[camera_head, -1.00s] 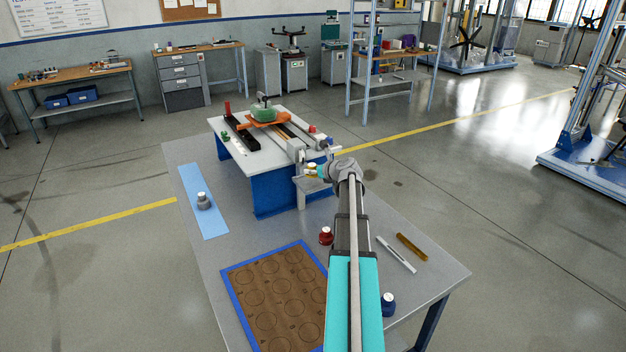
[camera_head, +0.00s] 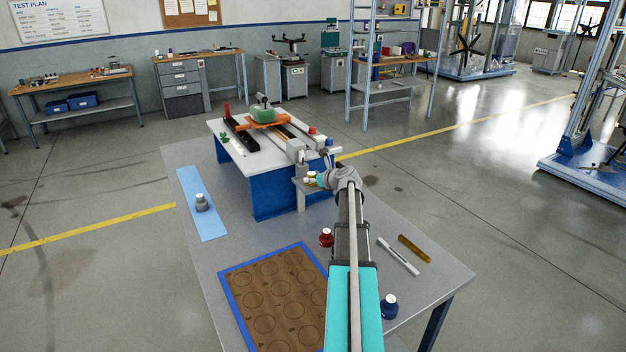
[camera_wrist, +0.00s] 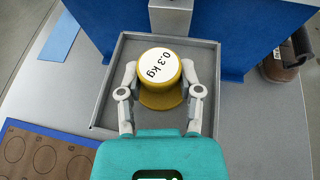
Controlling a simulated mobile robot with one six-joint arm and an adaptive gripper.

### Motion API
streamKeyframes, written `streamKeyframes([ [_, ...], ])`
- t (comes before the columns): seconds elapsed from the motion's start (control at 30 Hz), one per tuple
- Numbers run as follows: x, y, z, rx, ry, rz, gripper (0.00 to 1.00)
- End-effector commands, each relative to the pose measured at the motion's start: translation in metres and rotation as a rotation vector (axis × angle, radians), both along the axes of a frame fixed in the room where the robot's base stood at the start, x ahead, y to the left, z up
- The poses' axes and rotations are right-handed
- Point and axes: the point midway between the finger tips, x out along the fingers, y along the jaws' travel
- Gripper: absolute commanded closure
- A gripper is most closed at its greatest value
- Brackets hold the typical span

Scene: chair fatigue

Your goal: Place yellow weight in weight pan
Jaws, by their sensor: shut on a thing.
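The yellow weight (camera_wrist: 161,100) has a white top marked 0.3 kg. In the wrist view it is between the two fingers of my gripper (camera_wrist: 160,92), which is shut on it. The grey square weight pan (camera_wrist: 103,90) lies under and around the weight in that view. Whether the weight's base touches the pan floor, I cannot tell. In the head view the small yellow weight (camera_head: 312,175) shows at the pan (camera_head: 306,187) beside the blue-sided rig, and my arm's wrist hides part of it.
The rig (camera_head: 265,195) stands behind the pan on the grey table. A brown mat with circles (camera_head: 275,252) lies at the front. A pen-like tool (camera_head: 398,257) lies right.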

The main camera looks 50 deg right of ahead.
Motion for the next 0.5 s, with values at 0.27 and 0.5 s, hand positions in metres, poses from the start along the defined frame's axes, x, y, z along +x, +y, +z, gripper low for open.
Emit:
streamKeyframes([
  [0.27,-0.0005,-0.0011,-0.0006,0.0,0.0,-0.001,0.19],
  [0.5,-0.0007,-0.0014,-0.0005,0.0,0.0,-0.001,0.19],
])
